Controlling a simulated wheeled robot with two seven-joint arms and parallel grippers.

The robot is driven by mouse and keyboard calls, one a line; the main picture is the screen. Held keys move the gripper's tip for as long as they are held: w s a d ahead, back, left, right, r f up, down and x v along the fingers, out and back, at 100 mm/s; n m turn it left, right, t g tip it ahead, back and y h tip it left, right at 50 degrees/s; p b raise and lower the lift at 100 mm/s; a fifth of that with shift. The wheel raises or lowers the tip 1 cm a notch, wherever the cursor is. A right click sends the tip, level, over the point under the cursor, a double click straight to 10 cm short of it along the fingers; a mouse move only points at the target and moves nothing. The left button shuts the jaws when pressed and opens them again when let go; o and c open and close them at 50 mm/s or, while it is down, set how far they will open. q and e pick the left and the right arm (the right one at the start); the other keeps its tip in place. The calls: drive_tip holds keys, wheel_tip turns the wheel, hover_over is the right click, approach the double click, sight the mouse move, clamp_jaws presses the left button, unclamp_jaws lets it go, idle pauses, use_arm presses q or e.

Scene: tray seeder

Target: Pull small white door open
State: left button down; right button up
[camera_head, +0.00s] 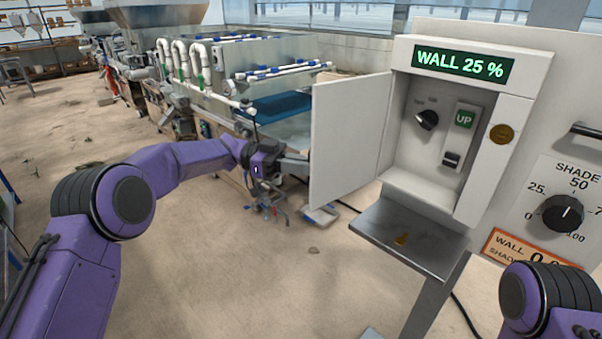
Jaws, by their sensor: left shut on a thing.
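The small white door (349,138) stands swung wide open to the left of its white control box (477,205).
A grey metal shelf (408,243) on a post juts out below the box. A panel with a SHADE dial (563,213) and an orange label (530,250) is at right. The seeder machine (270,100) stands behind the door. Open floor lies at left.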

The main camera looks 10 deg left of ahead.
use_arm(q)
drive_tip(key=shift+d+r, duration=0.25)
drive_tip(key=shift+r, duration=0.1)
drive_tip(key=c, duration=1.2)
unclamp_jaws()
drive_tip(key=shift+w+d, duration=0.1)
drive_tip(key=shift+d, duration=0.15)
drive_tip(key=shift+o, duration=0.2)
drive_tip(key=shift+d+f, duration=0.2)
drive_tip(key=w+a+b, duration=0.1)
drive_tip(key=a+b, duration=0.2)
drive_tip(key=a, duration=0.8)
drive_tip(key=shift+w, duration=0.35)
use_arm(e)
drive_tip(key=f, duration=0.3)
drive_tip(key=shift+d+f, duration=0.3)
drive_tip(key=shift+d, duration=0.05)
use_arm(q)
drive_tip(key=shift+f, duration=0.15)
